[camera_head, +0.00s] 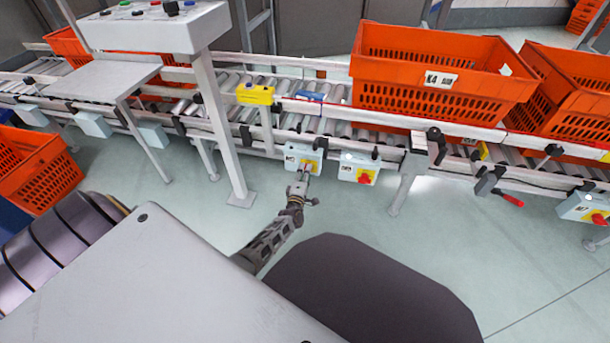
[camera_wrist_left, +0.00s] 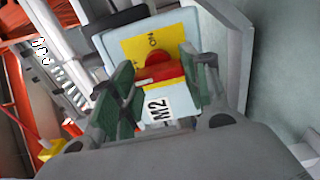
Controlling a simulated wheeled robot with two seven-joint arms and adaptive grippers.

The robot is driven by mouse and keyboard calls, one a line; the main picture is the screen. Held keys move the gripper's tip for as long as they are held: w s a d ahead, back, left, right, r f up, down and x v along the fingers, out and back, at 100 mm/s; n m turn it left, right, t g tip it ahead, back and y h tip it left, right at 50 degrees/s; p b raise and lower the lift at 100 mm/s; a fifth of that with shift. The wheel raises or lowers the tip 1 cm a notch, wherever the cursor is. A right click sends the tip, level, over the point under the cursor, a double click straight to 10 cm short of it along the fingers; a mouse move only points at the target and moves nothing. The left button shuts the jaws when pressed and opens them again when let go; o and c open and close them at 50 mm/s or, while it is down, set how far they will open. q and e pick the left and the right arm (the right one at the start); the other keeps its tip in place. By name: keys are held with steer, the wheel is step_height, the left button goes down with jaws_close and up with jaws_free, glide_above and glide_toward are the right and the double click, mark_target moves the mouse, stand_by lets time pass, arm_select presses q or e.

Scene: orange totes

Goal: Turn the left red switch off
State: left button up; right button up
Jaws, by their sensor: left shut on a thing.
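The left red switch (camera_wrist_left: 160,70) sits on a yellow plate (camera_wrist_left: 135,47) marked ON, on a pale blue box labelled M2. In the head view this box (camera_head: 291,158) hangs on the front of the conveyor, and the gripper partly hides its switch. My left gripper (camera_head: 303,177) reaches up to it from below. In the left wrist view its two fingers (camera_wrist_left: 165,72) stand on either side of the red knob and are shut on it. I cannot tell which mark the knob points at. My right gripper is not in view.
A second box with a red switch (camera_head: 365,179) is just to the right, and another switch (camera_head: 598,218) is at the far right. Orange totes (camera_head: 440,105) sit on the roller conveyor. A grey post (camera_head: 220,130) stands left of the gripper. The floor in front is clear.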

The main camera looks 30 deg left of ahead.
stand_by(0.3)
arm_select(q)
steer(key=o, duration=1)
steer(key=shift+s, duration=0.15)
steer(key=shift+v, duration=5.9)
